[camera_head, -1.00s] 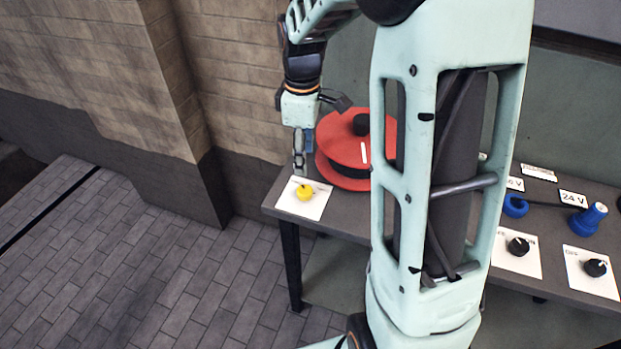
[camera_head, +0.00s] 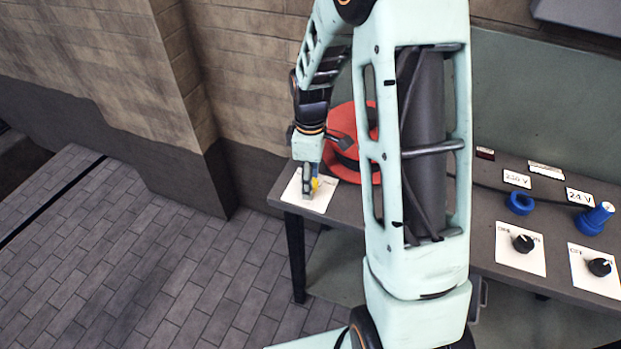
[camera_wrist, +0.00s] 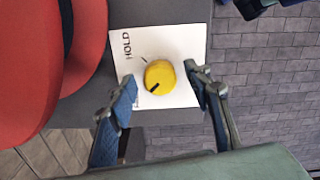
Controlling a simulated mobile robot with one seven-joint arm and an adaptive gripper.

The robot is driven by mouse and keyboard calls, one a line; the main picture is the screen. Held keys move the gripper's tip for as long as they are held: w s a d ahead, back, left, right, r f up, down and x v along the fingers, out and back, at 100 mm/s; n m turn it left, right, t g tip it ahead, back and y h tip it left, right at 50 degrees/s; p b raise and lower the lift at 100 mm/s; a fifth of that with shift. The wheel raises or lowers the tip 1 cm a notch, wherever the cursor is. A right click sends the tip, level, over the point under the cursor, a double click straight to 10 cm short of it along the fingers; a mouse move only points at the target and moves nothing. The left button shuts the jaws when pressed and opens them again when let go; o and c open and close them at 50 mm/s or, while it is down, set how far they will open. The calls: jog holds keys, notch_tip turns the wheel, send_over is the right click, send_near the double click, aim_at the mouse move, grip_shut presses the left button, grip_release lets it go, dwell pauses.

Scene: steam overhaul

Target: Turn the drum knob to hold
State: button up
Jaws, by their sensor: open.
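The yellow drum knob (camera_wrist: 159,77) sits on a white plate (camera_wrist: 183,40) marked HOLD near the table's corner. Its dark pointer mark points down and to the left in the wrist view, away from the HOLD lettering. My gripper (camera_wrist: 162,90) is open, with one finger on each side of the knob and gaps visible between. In the head view my gripper (camera_head: 309,188) is over the plate (camera_head: 300,200) and hides most of the knob (camera_head: 315,184). The red cable drum (camera_wrist: 50,50) is beside the plate and shows partly behind my arm (camera_head: 345,125).
The grey table (camera_head: 490,262) carries black knobs (camera_head: 523,243) on white plates, a blue ring socket (camera_head: 519,203) and a blue plug (camera_head: 595,218) to the right. A brick wall (camera_head: 245,75) stands behind. The paved floor on the left is clear.

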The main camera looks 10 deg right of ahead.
jog(key=c, duration=1.1)
jog(key=shift+c, duration=0.2)
jog(key=shift+m, duration=0.3)
jog(key=m+b, duration=0.1)
jog(key=m, duration=0.2)
jog(key=shift+m+b, duration=0.3)
jog(key=shift+m, duration=0.1)
jog(key=m+b, duration=0.1)
jog(key=m, duration=0.8)
jog(key=shift+m, duration=2.2)
